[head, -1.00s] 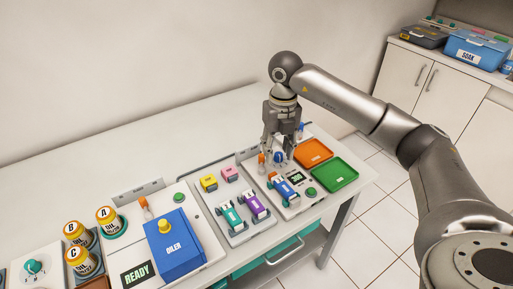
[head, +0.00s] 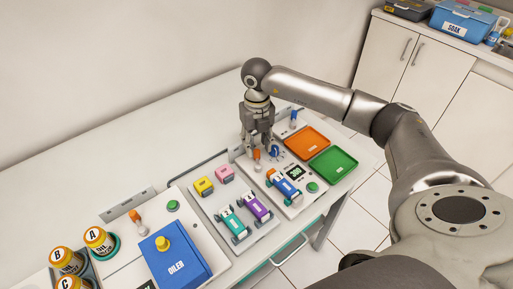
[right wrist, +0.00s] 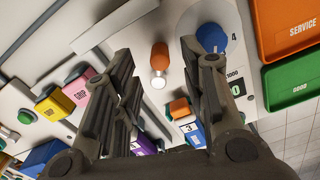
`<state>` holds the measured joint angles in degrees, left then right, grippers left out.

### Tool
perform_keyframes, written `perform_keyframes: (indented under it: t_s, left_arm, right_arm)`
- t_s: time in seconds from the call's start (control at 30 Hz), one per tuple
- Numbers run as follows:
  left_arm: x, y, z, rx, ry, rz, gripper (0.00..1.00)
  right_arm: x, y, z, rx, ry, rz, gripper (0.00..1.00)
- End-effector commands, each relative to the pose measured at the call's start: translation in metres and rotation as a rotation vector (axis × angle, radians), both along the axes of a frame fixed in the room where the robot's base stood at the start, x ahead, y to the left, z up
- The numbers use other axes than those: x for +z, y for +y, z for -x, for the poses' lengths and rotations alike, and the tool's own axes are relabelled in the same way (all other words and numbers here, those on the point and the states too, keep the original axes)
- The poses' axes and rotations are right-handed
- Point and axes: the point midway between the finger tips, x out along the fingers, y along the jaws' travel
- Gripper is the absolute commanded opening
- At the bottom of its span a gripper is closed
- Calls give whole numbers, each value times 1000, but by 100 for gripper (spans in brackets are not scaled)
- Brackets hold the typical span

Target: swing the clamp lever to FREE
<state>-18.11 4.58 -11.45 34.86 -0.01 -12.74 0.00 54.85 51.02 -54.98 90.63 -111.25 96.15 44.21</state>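An orange-capped lever (head: 257,155), which looks like the clamp lever, stands on the white station on the right of the table. It also shows in the right wrist view (right wrist: 160,60), standing between the two fingers with a gap on each side. My right gripper (head: 256,142) points down just above and around it, open and empty. I cannot tell whether a finger touches the lever. No FREE marking is readable. A blue knob (right wrist: 213,38) is close to the right finger. A blue handpiece (head: 285,187) lies in the station's holder. My left gripper is not in view.
Orange (head: 306,142) and green (head: 333,162) trays lie right of the station. A rack with teal (head: 232,222) and purple (head: 256,206) handpieces is to the left, beside the blue oiler (head: 175,255). Another orange lever (head: 134,215) stands behind the oiler. The table's back is clear.

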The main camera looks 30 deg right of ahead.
Motion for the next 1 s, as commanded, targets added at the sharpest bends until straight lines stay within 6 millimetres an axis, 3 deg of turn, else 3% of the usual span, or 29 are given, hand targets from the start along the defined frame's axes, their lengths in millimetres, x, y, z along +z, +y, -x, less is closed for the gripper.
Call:
perform_keyframes:
  t_s: [0.23, 0.4, 0.57, 0.9, 1.0]
  left_arm:
    - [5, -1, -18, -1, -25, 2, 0]
    - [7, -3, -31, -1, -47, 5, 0]
    - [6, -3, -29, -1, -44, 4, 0]
    - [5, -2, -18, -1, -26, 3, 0]
    - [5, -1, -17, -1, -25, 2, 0]
  right_arm:
    - [-29, 0, 0, -1, 1, 1, 40]
    - [-34, 0, 0, 0, -1, 0, 40]
    - [-34, 0, 0, 0, -1, 0, 40]
    - [-33, 0, 0, 0, -1, 1, 0]
    - [-33, 0, 0, 0, -1, 1, 0]
